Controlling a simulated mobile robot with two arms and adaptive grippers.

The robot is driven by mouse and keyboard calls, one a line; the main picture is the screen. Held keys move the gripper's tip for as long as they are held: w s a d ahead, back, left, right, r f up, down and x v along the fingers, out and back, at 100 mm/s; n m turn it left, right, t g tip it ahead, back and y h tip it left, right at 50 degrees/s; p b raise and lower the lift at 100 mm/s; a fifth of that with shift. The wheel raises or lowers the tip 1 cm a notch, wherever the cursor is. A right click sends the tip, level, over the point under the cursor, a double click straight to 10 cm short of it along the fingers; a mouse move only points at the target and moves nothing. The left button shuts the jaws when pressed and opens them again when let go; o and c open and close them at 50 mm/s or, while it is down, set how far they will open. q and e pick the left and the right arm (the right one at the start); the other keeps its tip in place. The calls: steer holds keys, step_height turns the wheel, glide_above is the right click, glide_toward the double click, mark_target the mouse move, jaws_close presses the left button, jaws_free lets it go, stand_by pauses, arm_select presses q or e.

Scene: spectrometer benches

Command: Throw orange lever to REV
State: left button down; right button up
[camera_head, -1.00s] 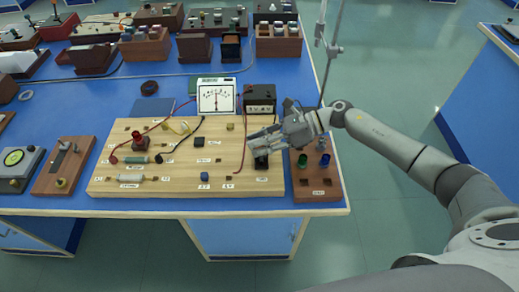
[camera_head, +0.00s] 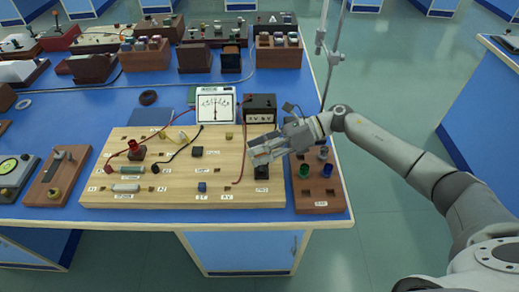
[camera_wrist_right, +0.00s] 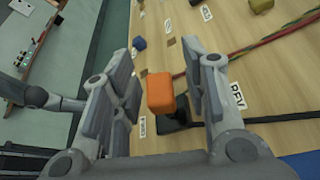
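The orange lever (camera_wrist_right: 160,92) shows in the right wrist view as a rounded block over a black base (camera_wrist_right: 174,122). My right gripper (camera_wrist_right: 163,95) is open, with one finger on each side of the lever and a visible gap on both sides. A REV label (camera_wrist_right: 238,97) lies to the right of the lever in this view; another label (camera_wrist_right: 143,127) lies to its left. In the head view my right gripper (camera_head: 256,152) is over the front right of the wooden board, above the black base (camera_head: 262,173), and hides the lever. My left gripper is not in view.
The wooden board (camera_head: 105,192) carries wires, a red part and small blocks. A red-brown block (camera_head: 318,193) with coloured parts stands to its right. A meter (camera_head: 215,105) and a black box (camera_head: 260,108) stand behind. A metal stand rod (camera_head: 328,75) rises behind my right arm.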

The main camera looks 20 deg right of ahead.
steer(key=shift+d+r, duration=0.1)
steer(key=shift+d, duration=0.15)
steer(key=v, duration=1.1)
steer(key=shift+d+r, duration=0.15)
steer(key=shift+d, duration=0.05)
